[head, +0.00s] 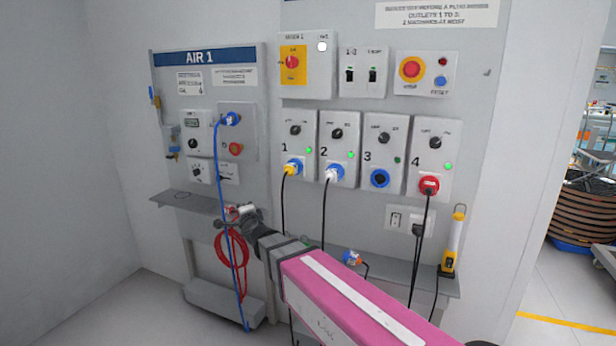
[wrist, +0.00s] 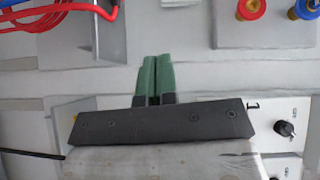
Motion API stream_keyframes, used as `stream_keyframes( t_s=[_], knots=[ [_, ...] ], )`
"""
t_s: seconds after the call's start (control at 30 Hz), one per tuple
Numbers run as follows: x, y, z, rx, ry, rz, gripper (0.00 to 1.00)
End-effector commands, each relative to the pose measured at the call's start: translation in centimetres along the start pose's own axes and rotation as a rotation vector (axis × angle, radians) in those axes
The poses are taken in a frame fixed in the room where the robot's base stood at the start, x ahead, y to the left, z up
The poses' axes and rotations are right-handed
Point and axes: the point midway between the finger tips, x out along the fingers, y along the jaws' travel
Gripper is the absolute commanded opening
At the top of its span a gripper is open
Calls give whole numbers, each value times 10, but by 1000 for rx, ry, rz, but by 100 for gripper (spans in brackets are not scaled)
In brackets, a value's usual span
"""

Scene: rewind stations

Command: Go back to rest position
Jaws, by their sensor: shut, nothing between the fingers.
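My gripper (head: 242,217) is at the end of my pink and grey arm, reaching toward the gap between the AIR 1 panel (head: 205,57) and the outlet panel (head: 488,120). It is small there and partly covered by my wrist. In the wrist view its green fingers (wrist: 157,64) are together with nothing between them. A pale panel surface lies beyond the fingers. I cannot tell the distance from the fingertips to it.
A blue hose (head: 217,160) and a red coil (head: 231,249) hang close to my gripper. A left shelf (head: 180,202) and a right shelf (head: 400,277) stick out. A loose blue plug (head: 352,257) and a yellow lamp (head: 450,258) are by the right shelf. Cables hang from outlets 1, 2 and 4.

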Motion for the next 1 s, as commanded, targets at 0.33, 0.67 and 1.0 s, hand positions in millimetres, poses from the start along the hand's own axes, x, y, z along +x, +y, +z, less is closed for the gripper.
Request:
stream_keyframes(
  t_s=[0.33, 0.67, 1.0],
  knots=[
    [-11, 37, -32, -176, -91, 105, 0],
    [-55, 121, -100, -491, -283, 373, 0],
    [-157, 224, -194, -766, -557, 791, 0]
  ],
)
